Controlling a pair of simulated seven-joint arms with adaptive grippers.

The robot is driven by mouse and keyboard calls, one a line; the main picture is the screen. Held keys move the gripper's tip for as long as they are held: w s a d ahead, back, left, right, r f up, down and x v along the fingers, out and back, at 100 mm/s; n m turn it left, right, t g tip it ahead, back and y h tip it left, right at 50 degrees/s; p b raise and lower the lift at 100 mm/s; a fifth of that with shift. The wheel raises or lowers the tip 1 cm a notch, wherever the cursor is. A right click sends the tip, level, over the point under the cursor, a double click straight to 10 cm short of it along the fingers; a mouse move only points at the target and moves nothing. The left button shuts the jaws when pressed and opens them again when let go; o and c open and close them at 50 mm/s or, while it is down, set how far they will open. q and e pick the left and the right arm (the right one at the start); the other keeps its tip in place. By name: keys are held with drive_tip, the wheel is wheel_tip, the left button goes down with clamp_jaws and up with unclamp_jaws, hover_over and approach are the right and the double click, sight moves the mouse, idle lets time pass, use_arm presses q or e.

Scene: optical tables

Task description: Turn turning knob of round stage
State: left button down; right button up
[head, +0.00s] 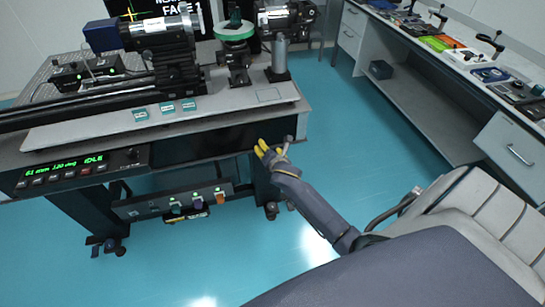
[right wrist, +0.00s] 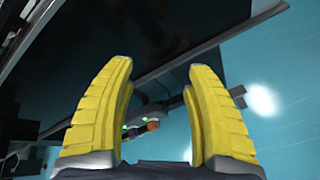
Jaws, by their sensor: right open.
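The round stage (head: 234,32) has a green disc top and stands on a dark mount near the right end of the optical table (head: 100,131). I cannot make out its turning knob clearly at this size. My right gripper (head: 268,149) has yellow fingers and is in front of the table's right front corner, lower in the picture than the stage and apart from it. In the right wrist view the fingers (right wrist: 160,68) are spread with nothing between them. That view shows the dark underside of the table, and no stage. My left gripper is not in view.
A black lens tube assembly (head: 175,62) stands left of the stage, and a post-mounted instrument (head: 286,20) stands right of it. A control panel (head: 85,168) with green digits is on the table front. A side bench (head: 430,80) is at right; open teal floor lies between.

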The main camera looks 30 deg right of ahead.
drive_tip(key=shift+s+f+m+g, duration=0.15)
drive_tip(key=shift+s+f+m, duration=0.15)
drive_tip(key=shift+f, duration=0.55)
drive_tip(key=shift+s+f+m+g, duration=0.2)
drive_tip(key=shift+s+f, duration=0.1)
drive_tip(key=shift+f, duration=0.5)
drive_tip(key=s+a+f+m+g+y, duration=0.1)
drive_tip(key=s+a+f+m, duration=0.1)
drive_tip(key=s+f+m, duration=0.6)
drive_tip(key=s+a+f+m+g+y, duration=0.1)
drive_tip(key=s+f+m+g, duration=0.15)
drive_tip(key=f, duration=1.05)
drive_tip(key=s+a+f+m+g+y, duration=0.1)
drive_tip(key=s+a+f+m, duration=0.1)
drive_tip(key=s+f+m, duration=0.6)
drive_tip(key=s+a+f+g, duration=0.2)
drive_tip(key=s+f, duration=0.4)
drive_tip(key=s, duration=0.6)
drive_tip(key=s+a+f+m+g, duration=0.1)
drive_tip(key=s+f, duration=0.5)
drive_tip(key=s, duration=0.7)
drive_tip(key=s+a+f+g+y, duration=0.1)
drive_tip(key=s+a+f+g, duration=0.2)
drive_tip(key=s, duration=1)
wheel_tip(320, 180, down, 3)
drive_tip(key=shift+s+a+r+m, duration=0.1)
drive_tip(key=shift+s+a+m, duration=0.2)
drive_tip(key=shift+a, duration=0.55)
